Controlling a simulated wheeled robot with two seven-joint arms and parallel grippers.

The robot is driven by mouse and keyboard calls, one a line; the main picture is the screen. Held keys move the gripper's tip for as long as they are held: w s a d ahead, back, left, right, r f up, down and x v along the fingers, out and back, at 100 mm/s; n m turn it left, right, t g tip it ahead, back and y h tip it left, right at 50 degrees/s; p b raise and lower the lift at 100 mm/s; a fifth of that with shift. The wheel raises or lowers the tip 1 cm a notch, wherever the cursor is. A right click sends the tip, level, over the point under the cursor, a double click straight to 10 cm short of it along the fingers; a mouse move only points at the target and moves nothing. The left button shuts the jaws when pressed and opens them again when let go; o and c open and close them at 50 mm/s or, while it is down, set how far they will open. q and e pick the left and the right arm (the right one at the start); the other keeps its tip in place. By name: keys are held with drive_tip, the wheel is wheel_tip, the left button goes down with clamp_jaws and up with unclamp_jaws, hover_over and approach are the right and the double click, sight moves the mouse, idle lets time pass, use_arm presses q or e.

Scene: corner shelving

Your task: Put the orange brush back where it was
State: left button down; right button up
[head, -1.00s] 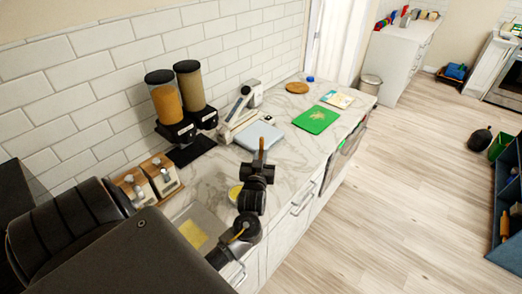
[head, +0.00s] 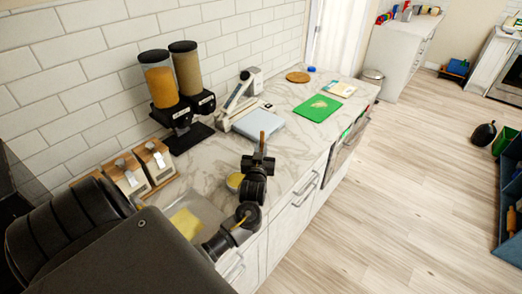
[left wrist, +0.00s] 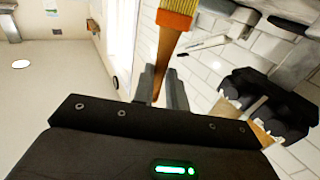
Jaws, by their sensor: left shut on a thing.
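My left gripper (head: 258,160) is shut on the orange brush (head: 262,141), above the marble counter near its front edge. In the head view only a thin brown upright part of the brush shows above the jaws. In the left wrist view the brush has a brown wooden handle (left wrist: 167,55) between the fingers (left wrist: 164,88), an orange band (left wrist: 174,20) and pale bristles at the top edge. My right gripper is not in view.
A yellow cloth (head: 187,226) lies nearby. Floor at right is mostly clear.

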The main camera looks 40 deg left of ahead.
use_arm(q)
drive_tip(key=c, duration=1.4)
unclamp_jaws()
drive_tip(key=shift+r, duration=0.25)
drive_tip(key=p+v, duration=0.5)
drive_tip(key=v, duration=0.7)
drive_tip(key=shift+f, duration=0.15)
